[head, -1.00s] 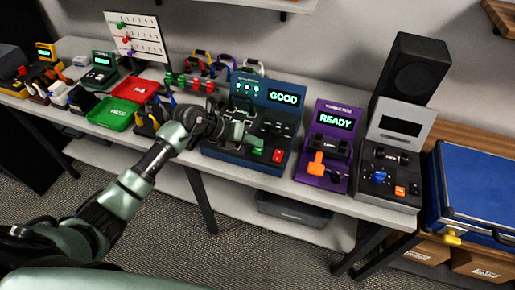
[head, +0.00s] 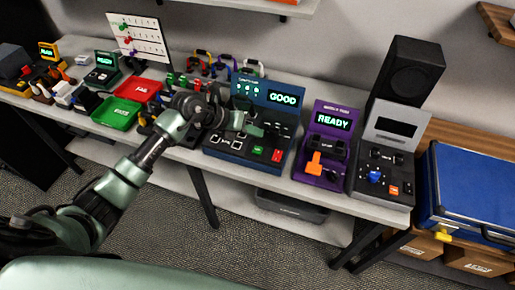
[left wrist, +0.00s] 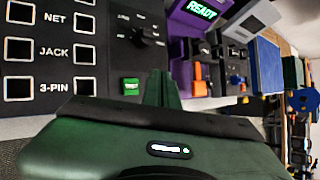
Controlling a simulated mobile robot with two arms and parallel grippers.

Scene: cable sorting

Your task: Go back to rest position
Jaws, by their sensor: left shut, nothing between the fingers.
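My left arm reaches in from the left over the workbench. My left gripper (head: 257,130) is shut and empty, above the dark blue tester (head: 224,149), whose screen (head: 284,98) reads GOOD. In the left wrist view the closed green fingers (left wrist: 161,88) stick out over the tester's panel. The gripper hides part of the tester's panel in the head view. My right gripper is in neither current view.
A purple device (head: 322,145) reading READY and a grey device (head: 380,172) stand to the right, with a blue case (head: 475,185) beyond. A green tray (head: 114,113) and a red tray (head: 139,89) lie left. The carpet before the bench looks clear.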

